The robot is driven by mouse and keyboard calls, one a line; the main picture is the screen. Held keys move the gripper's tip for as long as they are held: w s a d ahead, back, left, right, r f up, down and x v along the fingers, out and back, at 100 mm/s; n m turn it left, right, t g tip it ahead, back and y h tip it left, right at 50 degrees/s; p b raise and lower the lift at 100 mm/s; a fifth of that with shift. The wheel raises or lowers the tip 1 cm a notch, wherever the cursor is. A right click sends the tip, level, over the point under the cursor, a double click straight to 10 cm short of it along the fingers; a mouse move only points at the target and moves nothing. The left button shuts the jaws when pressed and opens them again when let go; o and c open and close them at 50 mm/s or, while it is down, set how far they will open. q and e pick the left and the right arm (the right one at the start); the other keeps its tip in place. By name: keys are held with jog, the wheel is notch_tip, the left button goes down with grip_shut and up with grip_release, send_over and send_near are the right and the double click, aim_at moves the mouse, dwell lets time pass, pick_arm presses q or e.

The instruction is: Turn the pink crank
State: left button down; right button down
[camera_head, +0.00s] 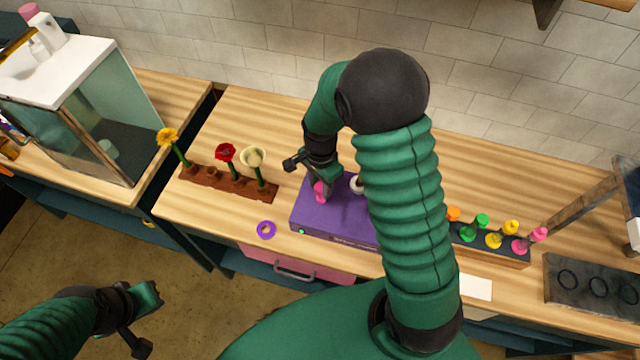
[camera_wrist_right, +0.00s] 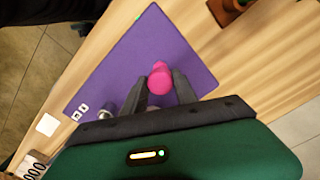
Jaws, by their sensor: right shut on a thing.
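The pink crank (camera_head: 321,191) stands on the left part of the purple box (camera_head: 335,220). In the right wrist view the pink crank (camera_wrist_right: 160,80) sits between the two fingers of my right gripper (camera_wrist_right: 160,90), over the purple box (camera_wrist_right: 130,65). My right gripper (camera_head: 322,180) is shut on the crank from above. My right arm hides much of the box in the head view. My left gripper (camera_head: 140,315) is at the lower left over the floor, away from the table; its finger gap is not clear.
A brown flower holder (camera_head: 205,184) with red, cream and yellow flowers stands left of the box. A purple ring (camera_head: 266,230) lies near the front edge. Right of my arm stands a rack (camera_head: 490,253) with several coloured pegs, then a dark tray (camera_head: 590,285).

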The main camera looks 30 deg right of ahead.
aim_at(321, 185)
jog(key=shift+w+d+r, duration=0.1)
jog(key=shift+w+d, duration=0.05)
jog(key=shift+w, duration=0.05)
jog(key=c, duration=1.3)
grip_release()
jog(key=shift+o, duration=1.5)
notch_tip(321, 185, up, 16)
jog(key=b, duration=0.2)
jog(key=shift+r, duration=0.25)
jog(key=shift+d, duration=0.1)
